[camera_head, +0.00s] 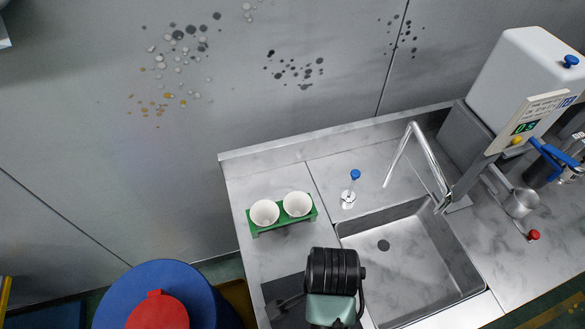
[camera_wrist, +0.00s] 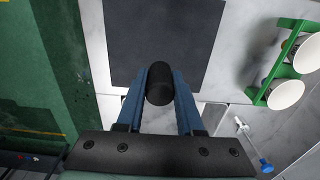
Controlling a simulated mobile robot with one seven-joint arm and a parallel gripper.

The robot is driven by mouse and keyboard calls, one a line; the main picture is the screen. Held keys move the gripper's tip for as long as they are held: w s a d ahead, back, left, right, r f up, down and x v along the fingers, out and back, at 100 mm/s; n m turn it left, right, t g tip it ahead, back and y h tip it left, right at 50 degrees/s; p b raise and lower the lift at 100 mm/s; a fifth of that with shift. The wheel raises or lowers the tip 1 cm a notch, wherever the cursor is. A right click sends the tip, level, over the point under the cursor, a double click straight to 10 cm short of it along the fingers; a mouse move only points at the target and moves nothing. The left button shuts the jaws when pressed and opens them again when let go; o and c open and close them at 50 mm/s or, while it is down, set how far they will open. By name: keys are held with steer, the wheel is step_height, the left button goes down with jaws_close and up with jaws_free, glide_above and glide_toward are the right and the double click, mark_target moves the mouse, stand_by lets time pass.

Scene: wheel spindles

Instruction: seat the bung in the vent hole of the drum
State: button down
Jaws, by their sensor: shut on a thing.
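In the wrist view my gripper (camera_wrist: 159,88) has its two blue fingers closed on a black rounded cylinder, the bung (camera_wrist: 159,80). The bung is held above a dark grey square on the counter. In the head view the fingers and bung cannot be made out behind my dark wrist. The drum (camera_head: 190,285) is blue and round, at the bottom left of the head view, with a red round part (camera_head: 157,312) on top and a small red tab. I cannot make out the vent hole. The drum stands left of the counter, apart from my gripper, and does not show in the wrist view.
A green rack (camera_head: 283,222) with two white cups stands on the steel counter (camera_head: 260,165). A sink (camera_head: 400,255) with a tall curved tap (camera_head: 416,150) lies to the right. A white tank (camera_head: 520,75) stands at the back right. Yellow shows beside the drum.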

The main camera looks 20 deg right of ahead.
steer(key=w+a+f+n+b, duration=0.2)
steer(key=w+a+n, duration=0.6)
steer(key=n, duration=0.9)
steer(key=shift+w+a+f+n+b, duration=0.35)
steer(key=shift+a+b, duration=0.45)
steer(key=shift+b, duration=0.3)
steer(key=shift+f, duration=0.1)
